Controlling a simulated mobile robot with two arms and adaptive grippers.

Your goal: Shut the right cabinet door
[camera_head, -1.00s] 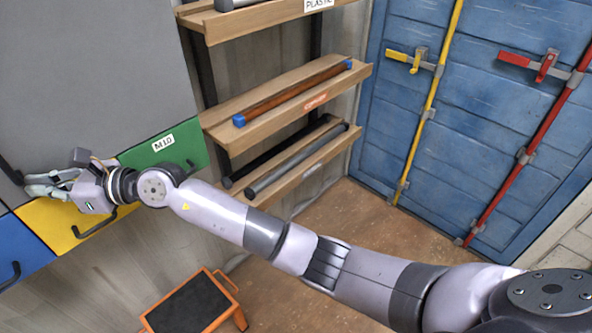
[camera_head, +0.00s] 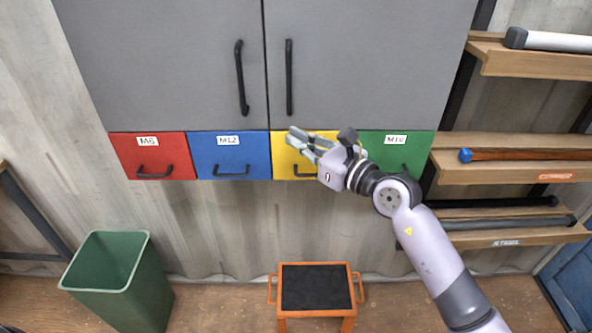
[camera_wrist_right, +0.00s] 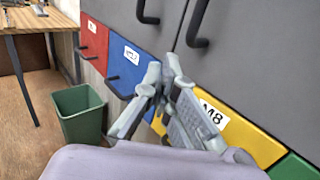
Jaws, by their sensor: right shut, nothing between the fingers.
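The right cabinet door (camera_head: 370,65) is grey with a black vertical handle (camera_head: 289,78) near its left edge. It looks flush with the left cabinet door (camera_head: 165,65), with a thin dark seam between them. My right gripper (camera_head: 292,135) is just below the right door's handle, in front of the yellow drawer. It is shut and empty, fingers pointing left. In the wrist view its fingertips (camera_wrist_right: 163,75) are close together below the door handles, and the right door (camera_wrist_right: 260,60) shows at the upper right. My left gripper is not in view.
Red (camera_head: 152,155), blue (camera_head: 230,155), yellow (camera_head: 282,160) and green (camera_head: 410,145) drawers run below the doors. An orange step stool (camera_head: 315,287) and a green bin (camera_head: 118,280) stand on the floor. Shelves with rods (camera_head: 510,160) are at the right.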

